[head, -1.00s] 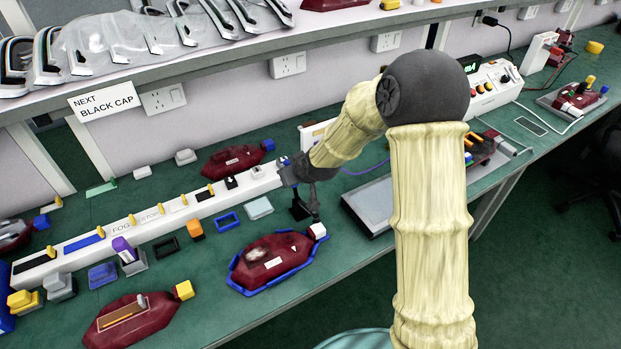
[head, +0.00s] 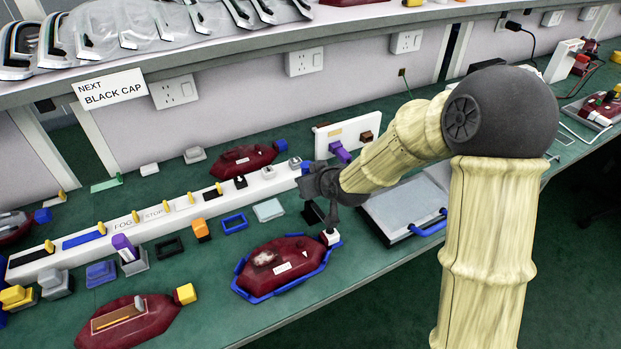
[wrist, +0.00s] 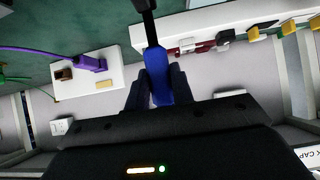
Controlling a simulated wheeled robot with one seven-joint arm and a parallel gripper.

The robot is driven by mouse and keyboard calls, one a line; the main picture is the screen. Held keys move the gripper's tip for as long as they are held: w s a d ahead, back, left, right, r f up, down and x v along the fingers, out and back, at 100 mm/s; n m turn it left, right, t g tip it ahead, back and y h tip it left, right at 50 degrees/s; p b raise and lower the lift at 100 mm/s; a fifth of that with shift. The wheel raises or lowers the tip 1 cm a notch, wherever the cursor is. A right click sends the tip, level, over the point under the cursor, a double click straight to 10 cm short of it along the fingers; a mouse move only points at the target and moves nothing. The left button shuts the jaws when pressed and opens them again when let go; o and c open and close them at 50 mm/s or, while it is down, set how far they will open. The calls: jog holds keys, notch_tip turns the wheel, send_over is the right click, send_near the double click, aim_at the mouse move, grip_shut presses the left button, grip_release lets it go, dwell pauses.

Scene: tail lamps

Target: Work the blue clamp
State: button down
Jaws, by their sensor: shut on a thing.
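My gripper (head: 318,182) is over the bench and shut on the blue handle of the clamp (wrist: 159,86). In the wrist view the handle sits between the dark fingers (wrist: 156,92), with a black lever running up from it. In the head view only a small blue piece (head: 305,167) shows beside the gripper. The clamp's black stand (head: 313,213) is below my gripper. A dark red lamp (head: 285,262) lies in a blue frame below the stand, its white cap (head: 330,237) close beneath the clamp's arm. Whether the clamp presses on the cap is unclear.
A long white rail (head: 150,228) with yellow pegs runs left of my gripper. A white board (head: 347,135) with a purple plug (head: 341,152) stands behind it. A grey tray (head: 400,212) is to the right. More lamps (head: 130,322) and loose caps lie on the green bench.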

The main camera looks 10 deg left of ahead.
jog(key=c, duration=1.2)
grip_release()
jog(key=shift+s+d+r, duration=0.35)
jog(key=shift+d+r, duration=0.05)
jog(key=shift+r, duration=0.05)
jog(key=p+v, duration=0.5)
jog(key=v, duration=1.1)
jog(key=shift+s+f, duration=0.2)
